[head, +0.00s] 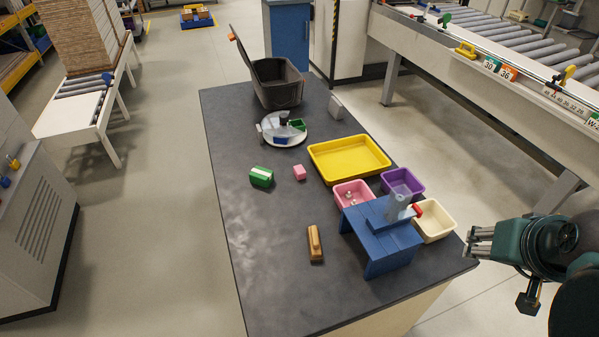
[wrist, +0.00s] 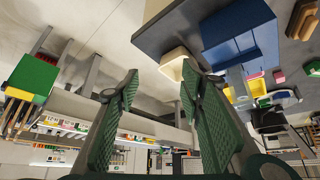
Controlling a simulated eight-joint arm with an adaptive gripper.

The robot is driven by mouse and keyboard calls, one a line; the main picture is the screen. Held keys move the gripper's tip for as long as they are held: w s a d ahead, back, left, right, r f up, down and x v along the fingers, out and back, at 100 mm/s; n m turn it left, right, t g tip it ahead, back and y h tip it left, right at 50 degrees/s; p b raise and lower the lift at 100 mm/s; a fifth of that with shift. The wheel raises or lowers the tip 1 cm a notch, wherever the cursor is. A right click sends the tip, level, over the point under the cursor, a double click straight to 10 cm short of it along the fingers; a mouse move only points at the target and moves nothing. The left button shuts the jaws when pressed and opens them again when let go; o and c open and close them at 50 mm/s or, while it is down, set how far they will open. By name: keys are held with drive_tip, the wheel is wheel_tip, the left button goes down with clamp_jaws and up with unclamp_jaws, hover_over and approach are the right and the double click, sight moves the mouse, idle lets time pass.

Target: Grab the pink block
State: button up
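The pink block (head: 299,172) is a small cube on the dark table, between a green block and the yellow tray. It also shows small in the wrist view (wrist: 280,76), at the right beyond the blue stand. My gripper (head: 470,243) is at the right of the head view, off the table's right edge and well apart from the pink block. In the wrist view my gripper's two green-padded fingers (wrist: 157,95) are spread apart with nothing between them.
A blue stand (head: 384,246) and pink (head: 345,203), purple (head: 402,176) and cream (head: 434,228) bins stand between my gripper and the block. A yellow tray (head: 325,150), green block (head: 261,177), brown brush-like item (head: 315,243) and turntable (head: 270,140) surround it.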

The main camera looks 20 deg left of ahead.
drive_tip(key=w+a+r+n+g+p, duration=0.25)
drive_tip(key=w+a+r, duration=0.25)
drive_tip(key=w+a, duration=0.7)
drive_tip(key=n+g+p, duration=0.4)
drive_tip(key=n+p, duration=0.2)
drive_tip(key=p, duration=0.1)
hover_over(300, 169)
drive_tip(key=f, duration=1.2)
drive_tip(key=d+f, duration=0.1)
drive_tip(key=f, duration=0.6)
drive_tip(key=shift+w, duration=0.2)
drive_tip(key=shift+s+a+f, duration=0.1)
drive_tip(key=shift+a+f, duration=0.3)
drive_tip(key=shift+a, duration=0.05)
drive_tip(key=shift+f, duration=0.1)
drive_tip(key=shift+f, duration=1.2)
drive_tip(key=shift+f, duration=0.1)
